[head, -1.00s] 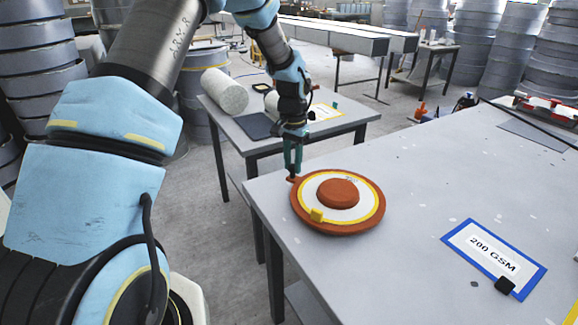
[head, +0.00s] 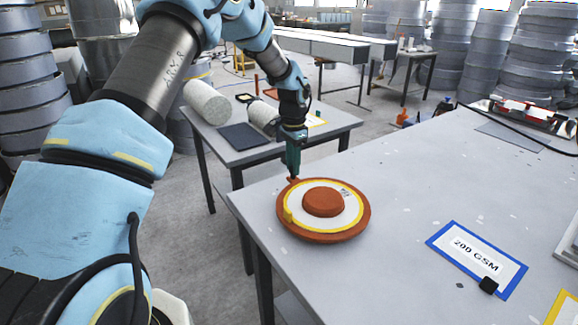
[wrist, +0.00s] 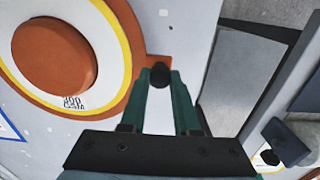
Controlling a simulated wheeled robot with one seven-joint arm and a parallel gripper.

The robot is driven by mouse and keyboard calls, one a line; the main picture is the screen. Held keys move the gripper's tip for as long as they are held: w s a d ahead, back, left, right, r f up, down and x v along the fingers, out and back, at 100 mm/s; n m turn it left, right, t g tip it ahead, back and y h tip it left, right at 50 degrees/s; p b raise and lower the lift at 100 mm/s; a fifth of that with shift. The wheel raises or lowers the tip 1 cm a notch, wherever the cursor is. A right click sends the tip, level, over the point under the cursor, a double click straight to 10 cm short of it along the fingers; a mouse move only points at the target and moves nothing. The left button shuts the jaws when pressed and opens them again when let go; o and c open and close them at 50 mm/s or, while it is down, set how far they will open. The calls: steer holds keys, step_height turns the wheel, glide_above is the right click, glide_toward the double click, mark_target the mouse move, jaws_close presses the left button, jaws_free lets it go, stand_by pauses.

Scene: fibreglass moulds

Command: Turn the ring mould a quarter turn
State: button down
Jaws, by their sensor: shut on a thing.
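The ring mould (head: 323,237) is a round orange-red disc lying flat near the grey table's left corner. It has a white ring with a yellow rim, a raised orange centre (head: 323,201) and a small printed label. My gripper (head: 293,174) points down at the mould's far left edge. The mould's left part is cut off there.
A blue-framed "200 GSM" card (head: 477,260) with a black block lies to the right on the grey table (head: 410,200). A second table (head: 225,147) behind holds rolls and a dark mat (head: 244,136). The table right of the mould is clear.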

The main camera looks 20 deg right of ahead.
steer(key=shift+w+d, duration=0.1)
steer(key=shift+d, duration=0.25)
steer(key=shift+m, duration=0.3)
steer(key=c, duration=0.6)
jaws_free()
steer(key=shift+c, duration=0.2)
steer(key=shift+r, duration=0.1)
step_height(320, 180, up, 11)
steer(key=b, duration=0.3)
steer(key=shift+f, duration=0.2)
